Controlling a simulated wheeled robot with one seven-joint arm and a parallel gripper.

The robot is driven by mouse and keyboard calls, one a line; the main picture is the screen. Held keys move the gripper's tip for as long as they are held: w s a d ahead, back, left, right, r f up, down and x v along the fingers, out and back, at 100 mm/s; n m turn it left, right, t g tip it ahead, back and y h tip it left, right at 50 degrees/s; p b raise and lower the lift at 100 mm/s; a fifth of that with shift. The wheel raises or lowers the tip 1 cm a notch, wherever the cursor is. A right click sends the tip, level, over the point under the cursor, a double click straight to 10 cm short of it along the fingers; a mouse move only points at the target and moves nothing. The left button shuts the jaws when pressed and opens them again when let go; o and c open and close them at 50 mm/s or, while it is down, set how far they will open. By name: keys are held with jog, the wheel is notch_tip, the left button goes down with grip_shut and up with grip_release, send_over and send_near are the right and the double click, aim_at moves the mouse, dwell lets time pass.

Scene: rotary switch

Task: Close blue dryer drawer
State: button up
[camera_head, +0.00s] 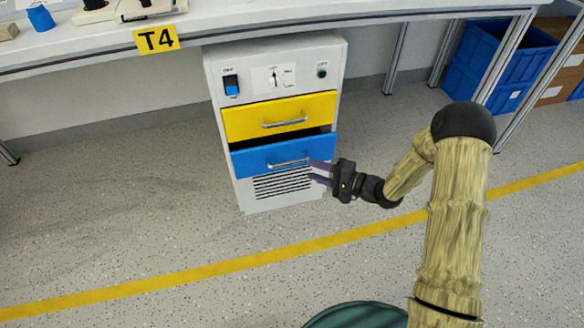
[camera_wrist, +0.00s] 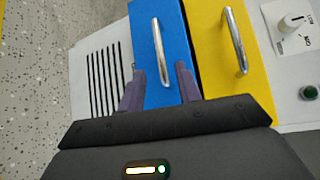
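The blue drawer (camera_head: 283,157) is the lower drawer of the white dryer (camera_head: 223,77). It stands partly out, with a dark gap above its front. Its silver handle (camera_head: 288,163) runs across the middle of the blue front. My gripper (camera_head: 318,173) is at the right end of that handle, with its two purple fingers apart. In the wrist view my gripper (camera_wrist: 160,88) is open, with a finger on each side of the blue drawer's handle (camera_wrist: 162,52). I cannot tell whether the fingers touch the drawer front.
The yellow drawer (camera_head: 279,117) above looks shut. A blue switch (camera_head: 231,85), a dial (camera_head: 273,78) and a green button (camera_head: 322,73) sit on the panel. A table (camera_head: 250,22) overhangs the dryer. Blue crates (camera_head: 488,65) stand at the right. The floor in front is clear.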

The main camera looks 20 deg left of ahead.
aim_at(292, 162)
jog(key=b+x, duration=0.4)
jog(key=x, duration=0.4)
jog(key=shift+w+a, duration=0.1)
jog(key=shift+a, duration=0.25)
grip_shut()
